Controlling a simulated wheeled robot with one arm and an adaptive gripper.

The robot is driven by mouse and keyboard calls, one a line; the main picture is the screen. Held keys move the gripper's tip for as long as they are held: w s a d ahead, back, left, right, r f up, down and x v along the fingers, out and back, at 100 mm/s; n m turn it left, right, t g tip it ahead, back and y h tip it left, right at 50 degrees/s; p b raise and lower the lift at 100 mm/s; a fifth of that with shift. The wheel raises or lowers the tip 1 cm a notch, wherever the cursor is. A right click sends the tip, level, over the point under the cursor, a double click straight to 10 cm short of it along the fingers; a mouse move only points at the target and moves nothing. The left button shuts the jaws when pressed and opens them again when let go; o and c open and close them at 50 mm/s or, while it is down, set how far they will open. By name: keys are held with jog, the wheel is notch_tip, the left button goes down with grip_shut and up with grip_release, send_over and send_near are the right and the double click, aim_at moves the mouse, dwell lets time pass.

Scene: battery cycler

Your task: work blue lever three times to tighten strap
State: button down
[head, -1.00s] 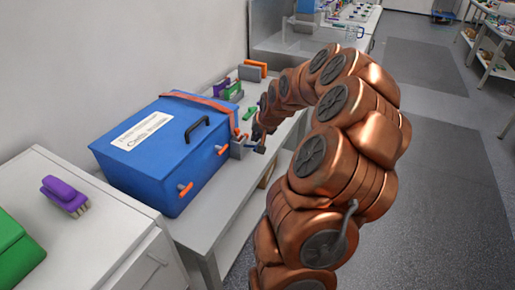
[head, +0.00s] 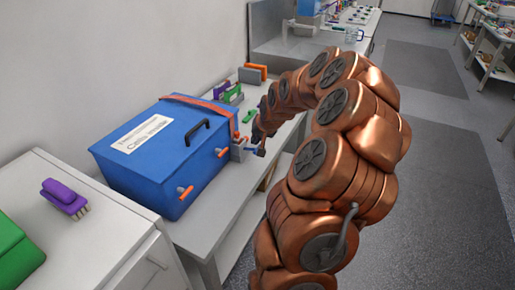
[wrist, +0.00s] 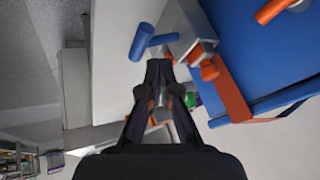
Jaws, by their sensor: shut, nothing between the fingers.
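The blue lever (wrist: 143,42) sticks out from the grey ratchet block (wrist: 197,48) in the wrist view. In the head view a small bit of the lever (head: 250,149) shows at the block (head: 237,150) on the blue box's right side. The orange-red strap (wrist: 228,88) runs from the block over the blue box; it also crosses the lid in the head view (head: 200,103). My gripper (wrist: 160,68) is shut and empty, its fingertips just beside the lever and block, without a clear hold on either. My arm partly hides this area in the head view.
The blue box (head: 165,165) with a black handle (head: 198,128) and orange latches stands on a grey bench (head: 225,222). Green and orange items stand behind it. A white cabinet (head: 95,245) with a purple brush (head: 64,196) is at the left.

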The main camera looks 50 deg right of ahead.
jog(key=shift+f, duration=0.15)
jog(key=shift+s+f+b, duration=0.1)
jog(key=shift+f+b, duration=0.2)
jog(key=shift+b, duration=0.3)
jog(key=shift+s+d+f+b, duration=0.1)
jog(key=shift+s+f+b, duration=0.1)
jog(key=shift+f+b, duration=0.4)
jog(key=shift+s+f+b, duration=0.15)
jog(key=shift+f+b, duration=0.3)
jog(key=shift+f, duration=0.25)
dwell(1.9)
jog(key=shift+r, duration=0.2)
jog(key=shift+w+r, duration=0.25)
jog(key=shift+r, duration=0.55)
jog(key=shift+w+r, duration=0.2)
jog(key=shift+r, duration=0.55)
jog(key=shift+w+a+r+p, duration=0.1)
jog(key=shift+w+r+p, duration=0.1)
jog(key=shift+r, duration=0.6)
jog(key=shift+w+a+r+p, duration=0.1)
jog(key=shift+w+r+p, duration=0.1)
jog(key=shift+r, duration=0.6)
jog(key=shift+w+a+r+p, duration=0.1)
jog(key=shift+w+r, duration=0.1)
jog(key=shift+r, duration=0.6)
